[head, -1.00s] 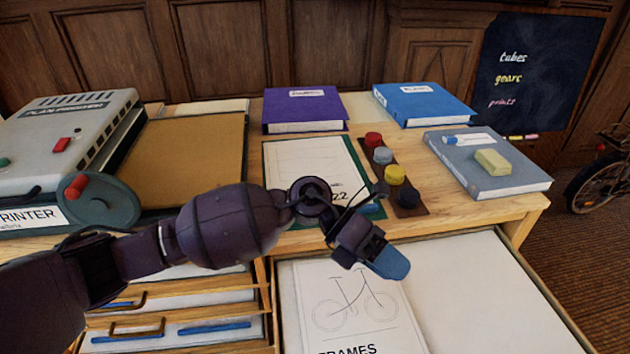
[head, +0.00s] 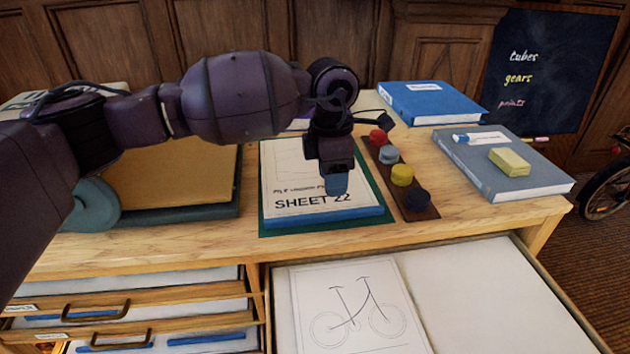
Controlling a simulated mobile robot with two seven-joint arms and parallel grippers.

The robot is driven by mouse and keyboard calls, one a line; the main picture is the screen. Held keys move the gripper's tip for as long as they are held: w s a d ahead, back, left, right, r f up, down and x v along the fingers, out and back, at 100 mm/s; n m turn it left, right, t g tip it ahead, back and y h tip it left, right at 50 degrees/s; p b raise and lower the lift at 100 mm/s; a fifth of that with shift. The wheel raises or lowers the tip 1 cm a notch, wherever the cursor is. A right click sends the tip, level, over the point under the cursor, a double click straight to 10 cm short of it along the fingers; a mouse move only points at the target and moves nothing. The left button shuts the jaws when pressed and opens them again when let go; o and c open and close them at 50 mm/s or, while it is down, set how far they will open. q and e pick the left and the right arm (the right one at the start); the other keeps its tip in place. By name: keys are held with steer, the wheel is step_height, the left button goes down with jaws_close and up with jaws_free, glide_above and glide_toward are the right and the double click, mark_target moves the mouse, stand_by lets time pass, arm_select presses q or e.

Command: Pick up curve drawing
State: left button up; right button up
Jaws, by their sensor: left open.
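A white drawing labelled "SHEET 22" (head: 285,185) lies on a green board with a blue front edge on the desk top. My left gripper (head: 337,188) points down over its right part and hides some of the page. The jaws are open, and nothing shows held in them. I cannot tell whether the fingertips touch the sheet. No curve is readable on its visible part. A second drawing, of a bicycle frame (head: 350,310), lies in the open drawer below. My right gripper is not in view.
A strip with red, grey, yellow and dark knobs (head: 403,175) lies right of the sheet. A blue book (head: 430,103) and a grey book (head: 505,165) with a yellow eraser (head: 509,162) are farther right. A brown folder (head: 175,180) is left. The open drawer (head: 480,290) juts forward.

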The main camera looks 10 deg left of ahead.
mark_target(325, 214)
arm_select(q)
steer(key=shift+y, duration=0.3)
steer(key=f+b, duration=0.1)
steer(key=f, duration=0.2)
steer(key=w+a+f+b, duration=0.1)
steer(key=f, duration=0.2)
steer(key=f+b, duration=0.2)
steer(key=f, duration=0.2)
steer(key=shift+w+a+f, duration=0.1)
steer(key=shift+w+a, duration=0.05)
steer(key=shift+r, duration=0.2)
jaws_close()
